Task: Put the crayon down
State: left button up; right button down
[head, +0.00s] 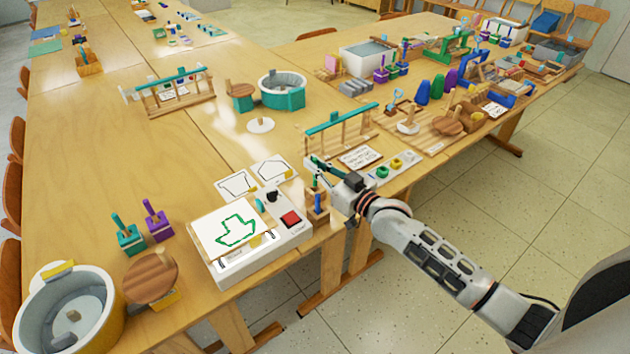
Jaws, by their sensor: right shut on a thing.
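My right gripper (318,168) reaches in from the right and is shut on a small dark green crayon (316,183). The crayon points down, just above a small wood-and-blue holder (317,208) at the right end of the drawing station. From this angle I cannot tell whether the crayon's lower end touches the holder. The white drawing station (221,275) carries a paper (212,223) with a green arrow-like outline, and has a red button (291,219). My left gripper is not in view.
Outline cards (237,186) lie behind the station. A wooden rack with a teal bar (341,127) and a tray with coloured knobs (372,178) stand close to my right gripper. A round tub (114,318) is at the front left.

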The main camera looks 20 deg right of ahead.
aim_at(315, 185)
jog(key=shift+f+b, duration=0.6)
jog(key=shift+f, duration=1.8)
jog(key=shift+f, duration=0.15)
jog(key=c, duration=2.5)
grip_release()
jog(key=shift+c, duration=0.2)
jog(key=shift+o, duration=0.3)
